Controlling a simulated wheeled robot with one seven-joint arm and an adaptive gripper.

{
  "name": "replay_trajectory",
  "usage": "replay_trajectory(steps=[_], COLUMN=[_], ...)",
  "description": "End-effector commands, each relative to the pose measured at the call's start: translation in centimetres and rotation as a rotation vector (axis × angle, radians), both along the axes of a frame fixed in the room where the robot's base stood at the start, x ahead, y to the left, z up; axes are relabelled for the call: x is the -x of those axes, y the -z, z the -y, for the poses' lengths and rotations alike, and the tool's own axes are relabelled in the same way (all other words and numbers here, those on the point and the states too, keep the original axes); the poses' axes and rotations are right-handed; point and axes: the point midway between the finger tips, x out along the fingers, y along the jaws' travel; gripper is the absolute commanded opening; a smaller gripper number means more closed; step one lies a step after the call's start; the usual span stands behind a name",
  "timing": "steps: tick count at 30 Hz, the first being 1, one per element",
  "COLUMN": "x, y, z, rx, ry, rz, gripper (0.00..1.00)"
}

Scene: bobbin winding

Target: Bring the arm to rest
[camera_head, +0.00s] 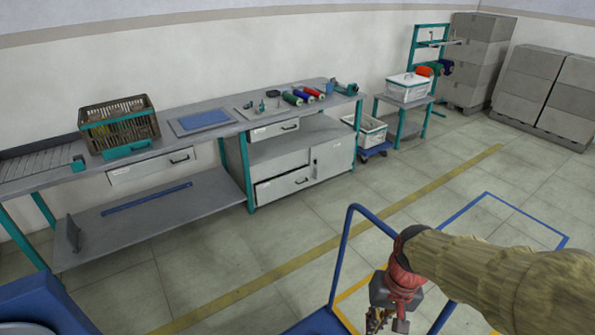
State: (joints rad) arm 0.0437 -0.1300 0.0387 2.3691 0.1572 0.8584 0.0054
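My arm comes in from the right edge of the head view, in a tan, shaggy sleeve with a red wrist part. My gripper (386,321) hangs down from the wrist at the bottom edge. It is small and partly cut off by the frame, so I cannot tell whether it is open or shut. No held object can be made out. It is over the floor, near a blue tubular rail (343,250), well away from the workbench.
A long workbench (215,150) along the wall carries a crate (118,128), a blue mat (204,120) and coloured spools (303,95). A small table (404,105) holds a white bin (408,88). Grey boxes (530,80) are stacked back right. The middle floor is clear.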

Motion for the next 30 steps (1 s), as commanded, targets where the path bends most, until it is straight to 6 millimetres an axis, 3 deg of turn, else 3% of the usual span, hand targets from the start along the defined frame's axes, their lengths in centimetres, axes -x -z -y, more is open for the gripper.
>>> replay_trajectory(steps=[9,21,30], x=[4.2,6.8,7.2], y=[-6.9,-14.9,-16.7], z=[1.9,1.9,1.7], rx=[0.110,0.153,0.154], ry=[-0.099,-0.116,-0.119], rz=[0.164,0.430,0.483], gripper=[0.00,0.00,0.00])
